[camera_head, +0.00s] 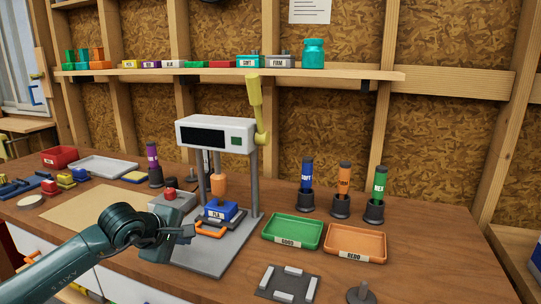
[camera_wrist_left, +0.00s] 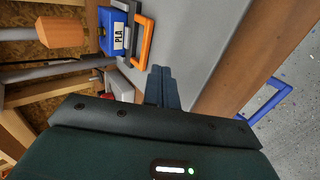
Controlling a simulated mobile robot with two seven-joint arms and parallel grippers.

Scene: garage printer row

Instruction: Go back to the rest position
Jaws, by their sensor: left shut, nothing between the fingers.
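My left gripper (camera_head: 187,232) reaches in from the left in the head view, above the front left of the press's grey base plate (camera_head: 207,258). Its fingers are together and empty, as the left wrist view (camera_wrist_left: 162,74) also shows. The press has a white head (camera_head: 216,132) with a raised yellow lever (camera_head: 257,105) and an orange plunger (camera_head: 218,187). Under the plunger sits a blue block labelled PLA (camera_head: 218,213), with an orange handle (camera_head: 211,231) on its near side. The block also shows in the left wrist view (camera_wrist_left: 116,32). My right gripper is not in view.
A green GOOD tray (camera_head: 293,242) and an orange REDO tray (camera_head: 356,256) stand right of the press. Behind them are several coloured tubes in black stands. A grey button box (camera_head: 172,203) stands left of the press. The bench's right end is clear.

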